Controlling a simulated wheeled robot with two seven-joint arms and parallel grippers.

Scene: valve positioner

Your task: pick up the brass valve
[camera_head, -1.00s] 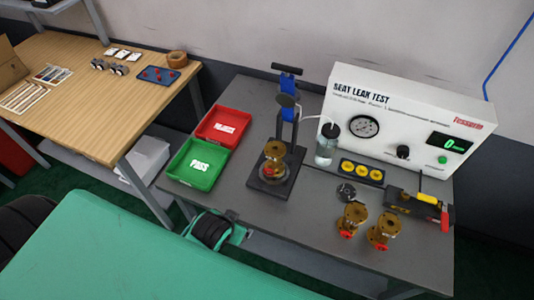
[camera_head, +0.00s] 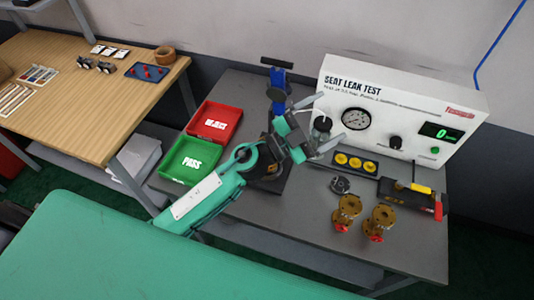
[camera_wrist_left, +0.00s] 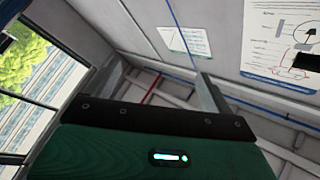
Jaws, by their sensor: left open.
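Two brass valves with red parts stand at the right of the grey bench: one on the left (camera_head: 347,210) and one on the right (camera_head: 379,221). The test stand (camera_head: 280,85) is partly hidden by my left arm, and the valve seated on it is hidden too. My left gripper (camera_head: 328,121) is open and empty, raised over the bench in front of the stand and bottle, up and left of the two valves. In the left wrist view its spread fingers (camera_wrist_left: 163,88) face a wall, with no valve between them. My right gripper is not in view.
The seat leak test box (camera_head: 400,110) stands at the back. A red tray (camera_head: 216,121) and a green tray (camera_head: 190,162) lie left of my arm.

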